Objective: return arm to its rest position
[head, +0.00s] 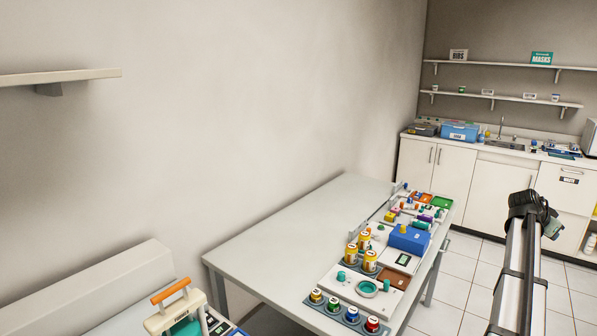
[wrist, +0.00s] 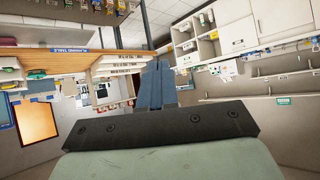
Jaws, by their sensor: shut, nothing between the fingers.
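My gripper (wrist: 161,68) shows in the wrist view, its two blue-grey fingers together with nothing between them. It points out into the open room, away from the table, and touches nothing that I can see. In the head view, a part of my arm (head: 518,270) stands upright at the right, over the tiled floor and to the right of the table. I cannot make out the fingers in the head view.
A long grey table (head: 290,225) carries a blue box (head: 409,239), yellow jars and coloured-lid jars along its right side. Its left part is bare. A counter (head: 470,150) with a sink stands at the back right, under wall shelves (head: 500,99). A cream case (head: 177,310) is at the bottom left.

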